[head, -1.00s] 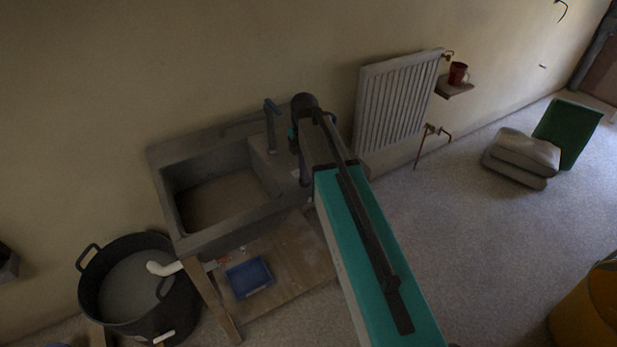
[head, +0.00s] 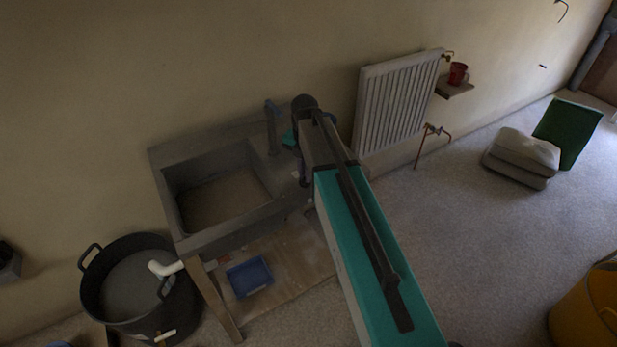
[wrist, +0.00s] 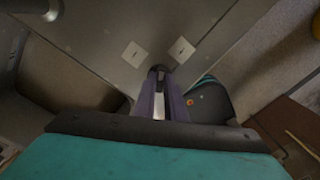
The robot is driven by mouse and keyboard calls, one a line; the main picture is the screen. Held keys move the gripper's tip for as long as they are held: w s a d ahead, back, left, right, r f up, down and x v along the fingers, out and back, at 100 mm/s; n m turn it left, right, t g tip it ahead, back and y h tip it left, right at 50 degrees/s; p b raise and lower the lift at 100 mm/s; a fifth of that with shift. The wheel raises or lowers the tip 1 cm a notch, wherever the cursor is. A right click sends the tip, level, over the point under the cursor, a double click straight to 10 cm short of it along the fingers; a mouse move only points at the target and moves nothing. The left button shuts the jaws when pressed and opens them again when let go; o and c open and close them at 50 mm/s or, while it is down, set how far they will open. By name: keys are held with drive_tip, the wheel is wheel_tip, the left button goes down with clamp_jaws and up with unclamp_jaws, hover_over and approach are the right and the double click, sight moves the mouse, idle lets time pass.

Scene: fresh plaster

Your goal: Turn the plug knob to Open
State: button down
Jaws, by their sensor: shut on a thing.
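My gripper (wrist: 158,88) is over the flat ledge beside the sink basin in the wrist view. Its purple-grey fingers are shut on a small dark piece, the plug knob (wrist: 159,70), mostly hidden between the fingertips. Two pale square labels lie on the ledge just beyond it, a left one (wrist: 134,54) and a right one (wrist: 181,49). Their lettering is too small to read, and I cannot tell which way the knob points. In the head view my arm covers the knob and fingertips. The grey sink (head: 178,212) stands against the wall.
A tap (head: 272,125) rises behind the basin, left of my arm. A radiator (head: 390,105) hangs to the right. A black tub (head: 95,300) stands left of the sink, and a blue tray (head: 249,277) lies on the board below.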

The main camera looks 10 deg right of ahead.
drive_tip(key=shift+w+a+r+n, duration=0.15)
drive_tip(key=shift+w+n, duration=0.1)
drive_tip(key=shift+n, duration=0.55)
drive_tip(key=c, duration=1.8)
unclamp_jaws()
drive_tip(key=shift+o, duration=0.2)
drive_tip(key=shift+s, duration=0.1)
wheel_tip(320, 180, up, 12)
drive_tip(key=p, duration=0.6)
drive_tip(key=shift+p, duration=0.3)
